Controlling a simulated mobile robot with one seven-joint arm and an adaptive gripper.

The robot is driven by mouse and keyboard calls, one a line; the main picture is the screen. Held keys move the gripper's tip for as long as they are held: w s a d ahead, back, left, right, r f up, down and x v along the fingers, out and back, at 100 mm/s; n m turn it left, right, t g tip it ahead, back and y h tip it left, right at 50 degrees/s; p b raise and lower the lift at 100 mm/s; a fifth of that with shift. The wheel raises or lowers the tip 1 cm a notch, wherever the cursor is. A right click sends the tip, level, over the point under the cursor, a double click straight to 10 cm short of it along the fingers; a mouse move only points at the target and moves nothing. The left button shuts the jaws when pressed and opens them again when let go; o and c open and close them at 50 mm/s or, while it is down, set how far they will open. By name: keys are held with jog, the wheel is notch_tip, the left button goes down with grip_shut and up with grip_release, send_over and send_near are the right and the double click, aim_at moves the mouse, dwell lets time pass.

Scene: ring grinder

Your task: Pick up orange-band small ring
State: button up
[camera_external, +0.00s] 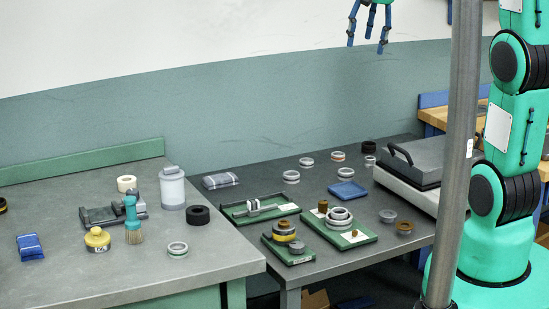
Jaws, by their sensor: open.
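A small pale ring with an orange band (338,156) lies at the back of the right-hand grey table, left of a black ring. My gripper (368,34) is at the top of the view, with its blue fingers spread and pointing down. It is open and empty, high above the tables and apart from the orange-band ring. Similar pale rings lie nearby: one to the left (306,162), one nearer the front (291,177) and one to the right (370,160).
Green trays (356,240) with parts and a blue tray (348,191) occupy the right-hand table. A grey lidded machine (415,163) stands at its right. A metal pole (459,150) rises in front. The left table (100,280) holds a brush, a canister and a yellow-lidded jar.

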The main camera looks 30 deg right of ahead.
jog(key=w+d+f+m+g+p, duration=0.1)
jog(key=w+d+f, duration=0.2)
jog(key=w, duration=0.5)
jog(key=w+d+f+p, duration=0.2)
jog(key=w+f, duration=0.2)
jog(key=w, duration=0.4)
jog(key=w+d+f+m+g+p, duration=0.1)
jog(key=w+d+f, duration=0.2)
jog(key=w, duration=0.6)
jog(key=w+d+f+p, duration=0.1)
jog(key=w+d+f, duration=0.1)
jog(key=w+f, duration=0.2)
jog(key=w+d+f+m+g+p, duration=0.1)
jog(key=w+d+f+p, duration=0.1)
jog(key=f, duration=0.9)
jog(key=w+d+f+p, duration=0.1)
jog(key=w+d+f, duration=0.3)
jog(key=w+f, duration=0.2)
notch_tip(320, 180, down, 2)
jog(key=shift+w+f+m+g, duration=0.1)
jog(key=shift+w+m+g, duration=0.2)
jog(key=shift+w, duration=0.05)
jog(key=shift+d, duration=0.1)
jog(key=shift+f, duration=4.25)
